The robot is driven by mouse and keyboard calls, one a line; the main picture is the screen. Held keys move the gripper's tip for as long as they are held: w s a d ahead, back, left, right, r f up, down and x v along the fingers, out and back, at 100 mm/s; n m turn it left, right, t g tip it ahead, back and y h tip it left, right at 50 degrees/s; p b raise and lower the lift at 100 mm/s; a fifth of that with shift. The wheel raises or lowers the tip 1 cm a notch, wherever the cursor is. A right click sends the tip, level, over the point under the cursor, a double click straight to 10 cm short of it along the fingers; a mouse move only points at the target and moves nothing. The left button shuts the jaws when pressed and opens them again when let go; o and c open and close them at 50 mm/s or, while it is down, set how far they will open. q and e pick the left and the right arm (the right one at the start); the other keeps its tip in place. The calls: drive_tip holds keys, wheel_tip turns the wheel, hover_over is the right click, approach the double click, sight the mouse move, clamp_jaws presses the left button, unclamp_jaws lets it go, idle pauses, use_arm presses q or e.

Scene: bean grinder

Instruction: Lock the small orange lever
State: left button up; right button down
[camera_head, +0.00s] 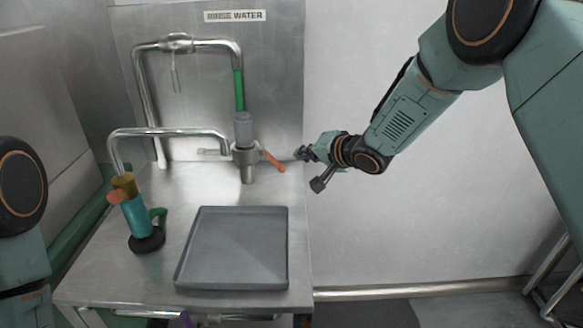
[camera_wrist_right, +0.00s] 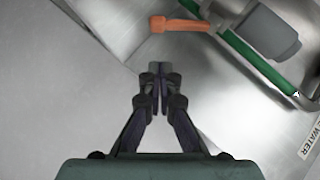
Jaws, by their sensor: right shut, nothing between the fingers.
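The small orange lever (camera_head: 273,161) sticks out to the right and slightly down from the grey valve body (camera_head: 245,152) under the tap column. In the right wrist view the orange lever (camera_wrist_right: 180,26) lies ahead of the fingertips, near the top, with a clear gap. My right gripper (camera_head: 308,168) is to the right of the lever, near the edge of the steel backsplash. Its fingers meet at the tips in the wrist view (camera_wrist_right: 158,76), shut and empty. My left arm shows at the left edge, but its gripper is out of view.
A grey tray (camera_head: 235,285) lies on the steel counter (camera_head: 185,215). A teal and gold device with a green handle (camera_head: 135,215) stands on the left under a curved pipe (camera_head: 170,132). A green-sleeved pipe (camera_head: 239,90) rises above the valve. The wall side at right is free.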

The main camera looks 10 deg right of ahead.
sight(283, 171)
drive_tip(key=shift+w+a+f+b, duration=0.1)
drive_tip(key=shift+a+f+b, duration=0.45)
drive_tip(key=shift+a+f, duration=0.4)
drive_tip(key=shift+w+a+f, duration=0.2)
drive_tip(key=shift+a+f, duration=0.15)
drive_tip(key=shift+a, duration=0.15)
drive_tip(key=shift+a+f+m+y+p, duration=0.2)
drive_tip(key=shift+m+y+p, duration=0.1)
drive_tip(key=shift+p, duration=0.1)
drive_tip(key=shift+f, duration=0.3)
drive_tip(key=shift+a+f+m+t+y+p, duration=0.25)
drive_tip(key=shift+f+m+t+y+p, duration=0.2)
drive_tip(key=shift+t+y, duration=0.2)
drive_tip(key=shift+w+a+f, duration=0.1)
drive_tip(key=shift+a+f, duration=0.15)
drive_tip(key=shift+a, duration=0.1)
drive_tip(key=shift+d+p, duration=0.1)
drive_tip(key=shift+p, duration=0.2)
